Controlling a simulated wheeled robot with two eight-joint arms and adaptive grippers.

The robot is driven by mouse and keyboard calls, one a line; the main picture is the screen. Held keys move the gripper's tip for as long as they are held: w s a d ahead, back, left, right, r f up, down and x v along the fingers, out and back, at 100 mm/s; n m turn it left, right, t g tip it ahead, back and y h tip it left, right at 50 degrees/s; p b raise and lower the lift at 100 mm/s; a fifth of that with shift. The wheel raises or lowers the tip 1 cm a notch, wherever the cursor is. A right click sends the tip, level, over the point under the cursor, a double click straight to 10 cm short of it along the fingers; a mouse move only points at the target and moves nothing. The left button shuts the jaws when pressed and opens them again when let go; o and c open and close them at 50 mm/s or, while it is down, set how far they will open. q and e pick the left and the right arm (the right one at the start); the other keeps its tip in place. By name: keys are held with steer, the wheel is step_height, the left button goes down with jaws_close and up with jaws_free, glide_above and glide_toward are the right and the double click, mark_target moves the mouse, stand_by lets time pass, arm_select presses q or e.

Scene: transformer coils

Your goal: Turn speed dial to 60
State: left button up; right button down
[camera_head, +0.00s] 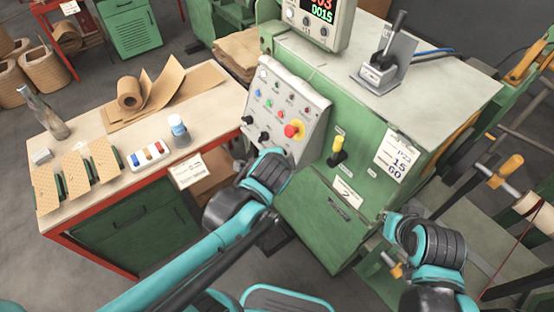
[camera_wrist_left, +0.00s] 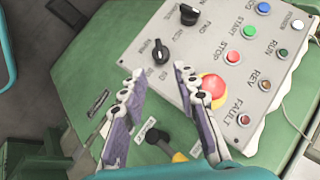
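The grey control panel (camera_head: 290,108) on the green machine carries two black rotary knobs. The lower knob (camera_head: 264,137) shows in the left wrist view (camera_wrist_left: 155,51), with small labels around it that are hard to read. The other knob (camera_head: 248,120) is beside it, also in the left wrist view (camera_wrist_left: 189,15). I cannot read which one is the speed dial. My left gripper (camera_wrist_left: 158,72) is open and empty, its fingertips just short of the lower knob. In the head view its fingers are hidden behind my wrist. My right gripper (camera_head: 388,225) is mostly hidden, at the machine's lower right.
A red emergency button (camera_wrist_left: 212,87) lies close to the right finger. A yellow-handled lever (camera_head: 337,150) sticks out of the machine front. A white sign (camera_head: 393,158) shows 15 and 60. A workbench (camera_head: 95,200) stands left, and a display (camera_head: 318,15) sits above the panel.

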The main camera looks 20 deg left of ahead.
arm_select(q)
steer(key=shift+v, duration=1.8)
steer(key=s+a+f+n+g+h, duration=0.1)
steer(key=s+a+n, duration=0.4)
steer(key=s+n, duration=0.3)
steer(key=n, duration=0.4)
steer(key=shift+a+f+n, duration=0.15)
steer(key=shift+f+n, duration=0.25)
